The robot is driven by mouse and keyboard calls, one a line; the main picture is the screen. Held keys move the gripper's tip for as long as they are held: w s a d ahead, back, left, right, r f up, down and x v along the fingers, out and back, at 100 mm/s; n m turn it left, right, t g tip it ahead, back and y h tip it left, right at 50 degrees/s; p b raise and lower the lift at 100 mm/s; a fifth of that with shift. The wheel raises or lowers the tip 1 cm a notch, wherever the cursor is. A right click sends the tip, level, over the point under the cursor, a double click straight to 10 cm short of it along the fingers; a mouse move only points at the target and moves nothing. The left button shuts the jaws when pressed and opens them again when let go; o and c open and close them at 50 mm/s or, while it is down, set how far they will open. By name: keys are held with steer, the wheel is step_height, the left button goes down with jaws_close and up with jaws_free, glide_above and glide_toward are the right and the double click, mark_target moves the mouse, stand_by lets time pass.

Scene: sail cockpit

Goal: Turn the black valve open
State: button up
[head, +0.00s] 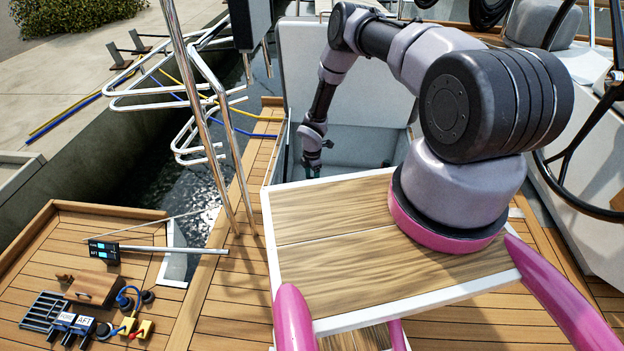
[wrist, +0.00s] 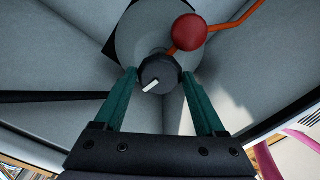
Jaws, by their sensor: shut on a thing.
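The black valve (wrist: 161,68) is a round dark knob with a white pointer mark, seen in the wrist view in front of a round grey plate (wrist: 140,35). The pointer slants toward the lower left of that view. The green fingers of my gripper (wrist: 160,78) stand on either side of the knob and are shut on it. In the head view my gripper (head: 312,168) reaches down into the open locker (head: 350,148). The valve cannot be made out there.
A red ball (wrist: 189,32) on an orange lever (wrist: 235,22) sits close beside the knob. Pale locker walls surround my gripper. A wooden-topped panel (head: 325,235) lies in front, and a steel rail (head: 205,120) stands to the left. A wheel (head: 570,185) is at the right.

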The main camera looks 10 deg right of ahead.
steer(key=shift+n, duration=1)
steer(key=o, duration=1.3)
step_height(320, 180, up, 11)
steer(key=shift+f, duration=0.1)
